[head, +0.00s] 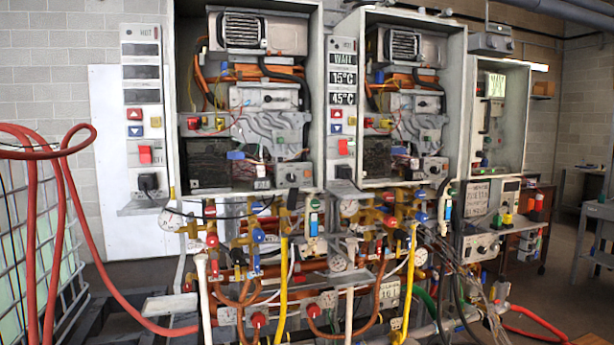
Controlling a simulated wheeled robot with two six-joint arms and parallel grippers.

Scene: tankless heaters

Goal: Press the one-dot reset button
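Two open heater units hang side by side on the wall, the left heater (314,100) and the right heater (457,90). The left control panel (128,50) has dark displays, a red up button (135,114), a blue down button (136,131) and a small yellow button (156,122). The right control panel (343,45) has lit displays reading 15°C and 45°C, with a similar small yellow button (351,121). Dot marks on the buttons are too small to tell. A red switch (145,155) sits low on the left panel. Neither of my grippers is in view.
Pipes, gauges and valves crowd the space below the heaters, including a yellow pipe (283,290). Red hoses (75,220) loop at the left beside a caged tank (20,240). A grey bench (595,215) stands at the right, with open floor before it.

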